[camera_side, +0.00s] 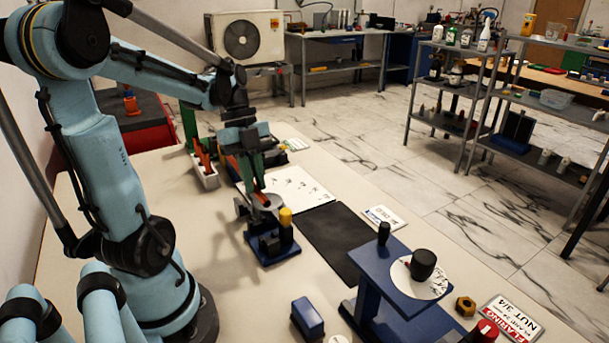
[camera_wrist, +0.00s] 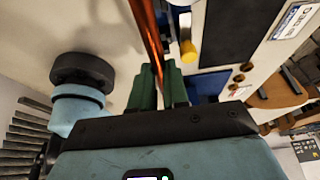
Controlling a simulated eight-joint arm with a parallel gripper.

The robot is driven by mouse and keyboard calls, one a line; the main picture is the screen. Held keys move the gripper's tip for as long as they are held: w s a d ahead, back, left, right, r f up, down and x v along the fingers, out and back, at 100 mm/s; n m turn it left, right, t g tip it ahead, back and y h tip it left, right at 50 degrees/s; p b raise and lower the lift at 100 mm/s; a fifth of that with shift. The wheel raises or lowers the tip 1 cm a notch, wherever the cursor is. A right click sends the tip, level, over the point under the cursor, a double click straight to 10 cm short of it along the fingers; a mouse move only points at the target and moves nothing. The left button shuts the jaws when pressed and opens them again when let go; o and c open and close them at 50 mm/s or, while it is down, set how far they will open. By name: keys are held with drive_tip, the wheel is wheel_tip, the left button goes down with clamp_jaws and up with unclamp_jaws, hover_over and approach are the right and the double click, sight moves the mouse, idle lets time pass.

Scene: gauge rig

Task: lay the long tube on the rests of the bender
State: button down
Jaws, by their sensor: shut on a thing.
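My gripper (camera_side: 255,183) is shut, its green fingers pointing down just behind the bender (camera_side: 272,250). In the wrist view, a copper-coloured tube (camera_wrist: 149,35) runs from between the fingers (camera_wrist: 163,82) up past the top edge. In the side view only a small reddish part shows by the fingertips. The bender has a dark blue base, a grey metal round part and a yellow knob (camera_side: 285,217); the knob also shows in the wrist view (camera_wrist: 188,52). The rests are hard to make out, and I cannot tell whether the tube touches them.
A white bin (camera_side: 206,179) with reddish tubes stands left of my gripper. A white printed sheet (camera_side: 300,188) and a black mat (camera_side: 338,240) lie right of the bender. A blue stand with a round dial (camera_side: 380,264), a blue block (camera_side: 307,318) and a brass nut (camera_side: 465,305) are nearer.

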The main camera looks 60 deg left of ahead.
drive_tip(key=shift+f, duration=0.1)
drive_tip(key=shift+f, duration=4.25)
drive_tip(key=c, duration=1.1)
unclamp_jaws()
drive_tip(key=shift+c, duration=0.2)
drive_tip(key=shift+o, duration=0.4)
drive_tip(key=v, duration=1.2)
